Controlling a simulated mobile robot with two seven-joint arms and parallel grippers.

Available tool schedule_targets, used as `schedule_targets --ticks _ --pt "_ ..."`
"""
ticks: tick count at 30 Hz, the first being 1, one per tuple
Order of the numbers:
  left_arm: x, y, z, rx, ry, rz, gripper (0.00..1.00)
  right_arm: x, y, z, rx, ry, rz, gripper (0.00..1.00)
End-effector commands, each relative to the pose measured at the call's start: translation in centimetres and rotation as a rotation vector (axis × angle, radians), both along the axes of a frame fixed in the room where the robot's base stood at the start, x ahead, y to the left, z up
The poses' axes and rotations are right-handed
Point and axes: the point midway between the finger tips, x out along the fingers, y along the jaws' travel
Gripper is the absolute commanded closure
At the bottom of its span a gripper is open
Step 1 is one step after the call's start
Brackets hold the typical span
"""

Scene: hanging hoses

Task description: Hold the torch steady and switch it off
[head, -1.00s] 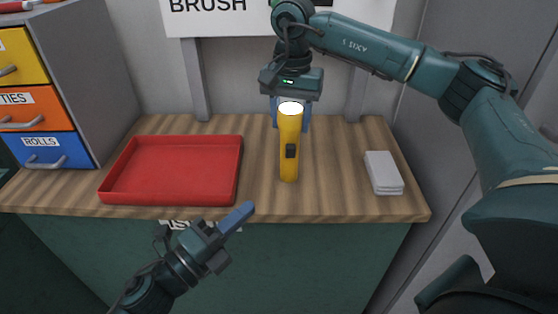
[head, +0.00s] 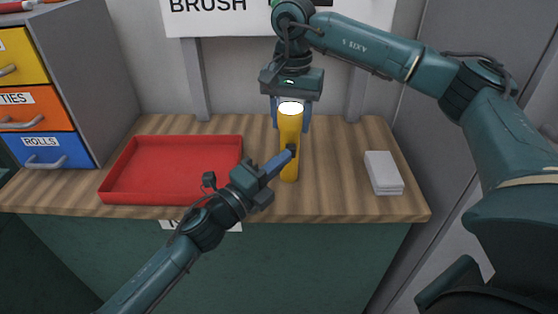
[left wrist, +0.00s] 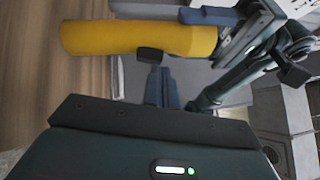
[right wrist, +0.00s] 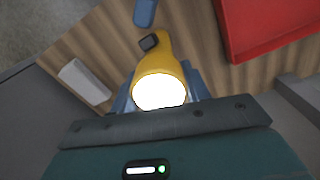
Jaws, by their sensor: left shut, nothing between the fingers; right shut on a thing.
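The yellow torch (head: 289,128) stands upright on the wooden bench, and its lens end glows white in the head and right wrist views. My right gripper (head: 291,113) is shut on the torch near its top, from behind and above. The torch's dark switch (left wrist: 150,55) shows on its side in the left wrist view and also in the right wrist view (right wrist: 149,42). My left gripper (head: 291,151) is shut and empty, its fingertips at the switch in the head view. In the left wrist view the fingertips (left wrist: 158,75) look very close to the switch; I cannot tell whether they touch.
A red tray (head: 170,197) lies left of the torch, and a pale folded cloth (head: 383,173) lies to the right. A drawer unit (head: 75,85) stands at the far left. The bench front edge runs below my left gripper.

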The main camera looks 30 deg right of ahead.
Motion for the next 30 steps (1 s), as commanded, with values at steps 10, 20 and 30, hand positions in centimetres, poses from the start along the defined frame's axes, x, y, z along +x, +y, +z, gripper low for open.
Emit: schedule_targets --ticks 10,20,30 --pt "0.11 -0.03 0.05 0.0 0.001 0.0 1.0 0.01 0.02 0.04 0.001 -0.001 0.0 0.8" --pt "0.37 -0.16 0.27 0.0 0.0 0.0 1.0 0.01 0.02 0.04 0.001 -0.001 0.0 0.8" --pt "0.72 -0.37 0.59 -0.001 0.0 0.001 1.0 -0.05 0.11 0.01 0.002 0.002 0.003 0.8"
